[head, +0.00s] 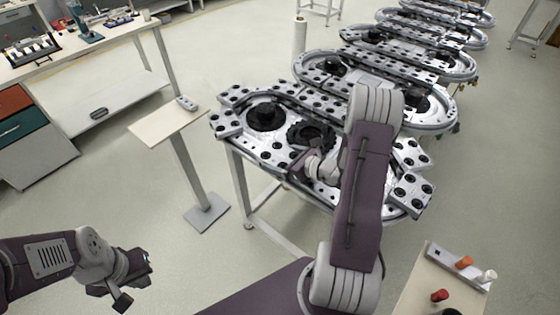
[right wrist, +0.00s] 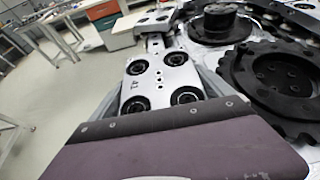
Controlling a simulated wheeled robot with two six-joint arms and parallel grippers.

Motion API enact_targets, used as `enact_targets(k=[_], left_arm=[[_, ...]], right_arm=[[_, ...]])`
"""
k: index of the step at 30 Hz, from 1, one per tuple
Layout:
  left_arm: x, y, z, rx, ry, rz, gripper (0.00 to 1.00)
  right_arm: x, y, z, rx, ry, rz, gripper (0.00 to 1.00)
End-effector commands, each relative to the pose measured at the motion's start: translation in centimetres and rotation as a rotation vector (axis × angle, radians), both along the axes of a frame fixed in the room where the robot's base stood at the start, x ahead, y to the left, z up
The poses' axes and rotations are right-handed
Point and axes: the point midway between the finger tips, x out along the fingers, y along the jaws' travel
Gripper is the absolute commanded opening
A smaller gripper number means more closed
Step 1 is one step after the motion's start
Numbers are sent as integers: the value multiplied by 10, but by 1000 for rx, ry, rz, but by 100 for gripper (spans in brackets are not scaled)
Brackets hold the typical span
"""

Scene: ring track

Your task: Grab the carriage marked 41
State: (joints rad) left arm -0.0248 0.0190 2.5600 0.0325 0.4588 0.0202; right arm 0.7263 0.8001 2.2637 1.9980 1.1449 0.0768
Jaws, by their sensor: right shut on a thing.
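The carriage marked 41 (right wrist: 160,77) is a silver plate with black round rollers, right in front of my right gripper in the right wrist view. Its number shows on its left side, and its near end is hidden behind my purple wrist part. In the head view my right gripper (head: 302,168) is low at the near edge of the ring track (head: 262,150), shut on this carriage; the fingertips are partly hidden by my arm. My left gripper (head: 135,281) is open and empty, away from the track over the floor at lower left.
A black toothed wheel (right wrist: 275,75) lies close to the right of the carriage, with a dark hub (right wrist: 220,22) beyond it. A small stand (head: 165,122) holds a grey device. A side table (head: 425,290) with coloured pegs stands at lower right. A workbench (head: 90,45) is at upper left.

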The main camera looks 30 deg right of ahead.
Motion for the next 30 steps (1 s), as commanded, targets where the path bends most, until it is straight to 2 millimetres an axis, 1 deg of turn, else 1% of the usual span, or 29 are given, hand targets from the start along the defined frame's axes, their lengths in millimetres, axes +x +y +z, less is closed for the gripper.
enact_targets(k=[1,5,8,14,22,27,30], left_arm=[[0,0,1,0,0,0,0],[0,0,2,0,0,0,0],[0,0,2,0,0,0,0],[0,0,3,0,0,0,0],[0,0,7,0,0,0,0],[0,0,8,0,0,0,0],[0,0,8,0,0,0,0]], right_arm=[[1,-1,9,-3,-9,0,18],[1,0,25,-3,-8,1,18],[-8,-10,32,-2,-7,-3,18],[-30,-29,50,-4,-8,-5,18],[-69,-63,80,-4,-6,-5,18],[-83,-74,90,-2,-6,-2,18],[-87,-76,93,-2,-4,0,18]])
